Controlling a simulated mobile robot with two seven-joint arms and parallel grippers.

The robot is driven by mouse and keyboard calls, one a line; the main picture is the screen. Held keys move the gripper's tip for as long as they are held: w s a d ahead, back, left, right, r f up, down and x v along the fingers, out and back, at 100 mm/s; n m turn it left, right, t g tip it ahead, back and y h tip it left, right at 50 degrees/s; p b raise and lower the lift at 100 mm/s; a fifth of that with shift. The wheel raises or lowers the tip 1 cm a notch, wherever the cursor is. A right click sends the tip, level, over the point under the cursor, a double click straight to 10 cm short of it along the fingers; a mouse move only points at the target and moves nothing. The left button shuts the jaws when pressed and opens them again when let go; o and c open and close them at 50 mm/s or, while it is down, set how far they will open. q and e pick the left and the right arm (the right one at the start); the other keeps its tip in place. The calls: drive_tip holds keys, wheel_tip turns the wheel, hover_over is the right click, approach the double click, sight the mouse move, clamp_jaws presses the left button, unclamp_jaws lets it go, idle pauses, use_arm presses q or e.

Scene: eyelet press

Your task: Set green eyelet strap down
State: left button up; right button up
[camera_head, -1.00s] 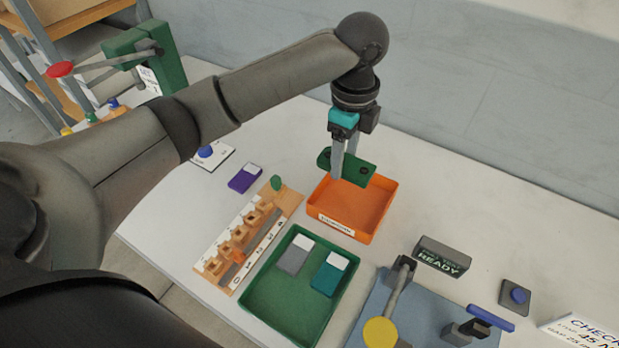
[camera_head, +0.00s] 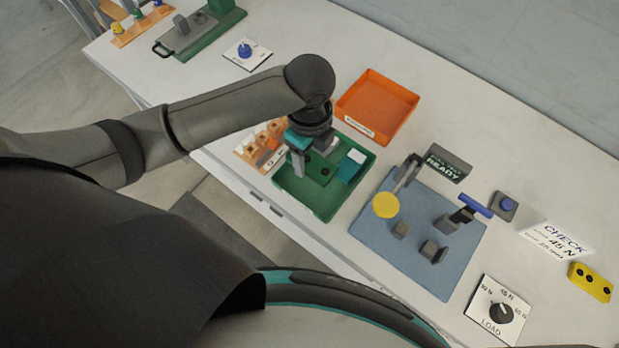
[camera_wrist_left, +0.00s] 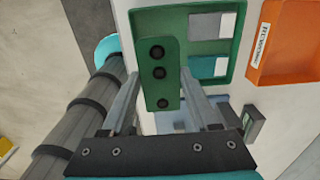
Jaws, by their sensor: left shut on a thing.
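My left gripper (camera_head: 303,165) is shut on the green eyelet strap (camera_head: 319,170). It holds the strap over the near left part of the green tray (camera_head: 324,213); I cannot tell whether the strap touches the tray. In the left wrist view, the strap (camera_wrist_left: 158,88) sits between the two fingers of my left gripper (camera_wrist_left: 160,78), with several dark eyelets along it. A teal strap with a white end (camera_head: 350,167) lies in the tray. A grey strap with a white end (camera_wrist_left: 208,26) lies there too, mostly hidden by the gripper in the head view. My right gripper is not in view.
The empty orange bin (camera_head: 396,124) stands behind the tray. A wooden rack (camera_head: 247,153) is left of it, partly behind my arm. On the right are a blue mat (camera_head: 415,262) with a fixture, a READY box (camera_head: 449,163) and a LOAD dial (camera_head: 499,312).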

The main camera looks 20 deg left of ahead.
sight(309, 187)
use_arm(q)
wheel_tip(309, 187, down, 12)
drive_tip(key=shift+r+b, duration=0.1)
drive_tip(key=shift+b, duration=0.85)
drive_tip(key=o, duration=1.1)
drive_tip(key=shift+c, duration=0.2)
wheel_tip(309, 187, up, 12)
drive_tip(key=shift+r+p, duration=0.1)
drive_tip(key=shift+p, duration=1)
